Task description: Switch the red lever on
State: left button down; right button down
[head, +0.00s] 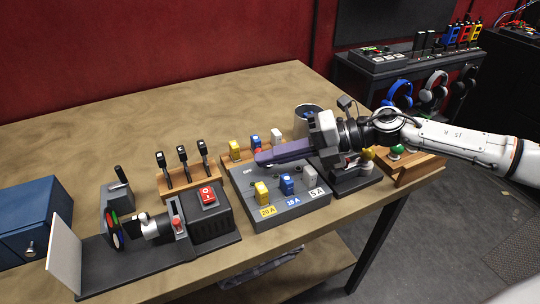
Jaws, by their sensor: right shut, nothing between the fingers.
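A small lever with a red knob (177,222) stands on the front of the grey and black machine (215,225) at the left of the table. A red rocker switch (208,195) sits on top of that machine's black housing. My right gripper (262,158) comes in from the right, with long purple-grey fingers shut and empty. It is above the grey fuse panel (304,206), to the right of and apart from the red-knobbed lever. The fingers hide part of the panel's far side. My left gripper is not in view.
The panel carries yellow (262,193), blue (286,184) and white (310,175) blocks. A wooden rack holds black levers (182,158). A blue box (35,215) is at the left. A green button (395,150) sits at the right. The table's back left is clear.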

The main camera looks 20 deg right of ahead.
jog(key=shift+w+d+p, duration=0.15)
jog(key=shift+d+p, duration=0.3)
jog(key=shift+d, duration=0.6)
dwell(0.9)
jog(key=shift+d, duration=0.15)
dwell(0.6)
jog(key=shift+d+r, duration=0.3)
jog(key=shift+d, duration=0.35)
jog(key=shift+d+r, duration=0.1)
jog(key=b+v, duration=0.2)
jog(key=v, duration=0.8)
jog(key=shift+s+f+b, duration=0.2)
jog(key=shift+b, duration=0.15)
